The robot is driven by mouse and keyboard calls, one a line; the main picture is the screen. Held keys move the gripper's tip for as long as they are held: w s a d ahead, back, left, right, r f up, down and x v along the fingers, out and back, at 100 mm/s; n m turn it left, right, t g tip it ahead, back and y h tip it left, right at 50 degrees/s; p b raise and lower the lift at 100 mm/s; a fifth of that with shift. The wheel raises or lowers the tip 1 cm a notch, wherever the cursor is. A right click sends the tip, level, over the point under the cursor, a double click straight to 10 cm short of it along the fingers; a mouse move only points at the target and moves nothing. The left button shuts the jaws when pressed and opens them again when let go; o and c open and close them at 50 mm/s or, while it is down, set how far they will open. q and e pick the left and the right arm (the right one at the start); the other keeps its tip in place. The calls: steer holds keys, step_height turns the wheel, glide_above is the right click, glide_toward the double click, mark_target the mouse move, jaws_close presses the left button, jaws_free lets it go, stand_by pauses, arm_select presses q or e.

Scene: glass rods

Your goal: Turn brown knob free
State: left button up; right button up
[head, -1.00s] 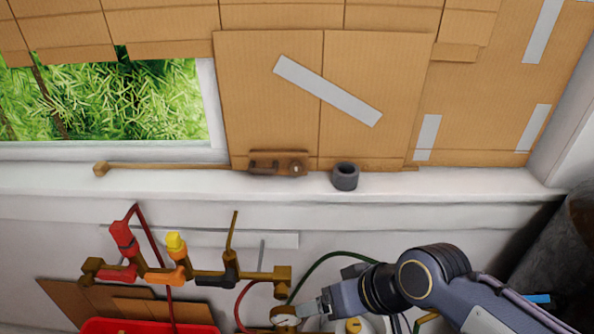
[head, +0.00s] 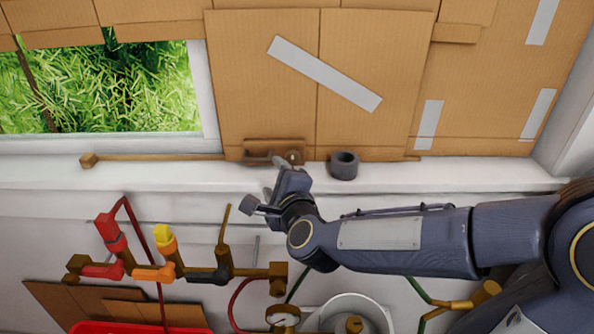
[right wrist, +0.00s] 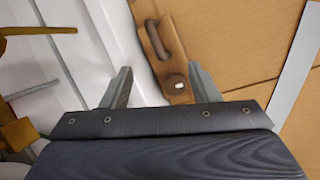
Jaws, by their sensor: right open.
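A brown latch plate (head: 262,147) sits at the bottom of the cardboard, just above the white sill. The brown knob (head: 293,157) is at its right end, partly behind my gripper in the head view. In the right wrist view, the knob (right wrist: 177,84) shows a pale centre, with a dark curved handle (right wrist: 156,40) on the same plate. My right gripper (head: 265,184) is open and empty. In the right wrist view, the knob lies between the spread fingers (right wrist: 157,76), closer to the right one; contact cannot be told. My left gripper is not in view.
A dark grey ring (head: 344,165) stands on the sill right of the latch. A brown rod (head: 150,159) runs left along the sill. Below are pipes with red, yellow and black valves (head: 165,262) and a gauge (head: 283,318). The sill farther right is clear.

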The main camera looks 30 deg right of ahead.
mark_target(292, 161)
steer(key=w+d+m+h, duration=0.2)
steer(key=m, duration=0.1)
steer(key=w+d+f+m+h, duration=0.1)
steer(key=w+d+m+h, duration=0.1)
steer(key=m+h, duration=0.1)
steer(key=w+d+f+m+h, duration=0.1)
steer(key=w+d+m+h, duration=0.1)
steer(key=m, duration=0.1)
steer(key=shift+w+d+f+m+g+h+p, duration=0.1)
steer(key=shift+w+d+m+g+h+p, duration=0.05)
steer(key=shift+d+m+g+h+p, duration=0.2)
steer(key=shift+w+d, duration=0.2)
steer(key=shift+w, duration=0.25)
steer(key=shift+f, duration=0.1)
steer(key=c, duration=1)
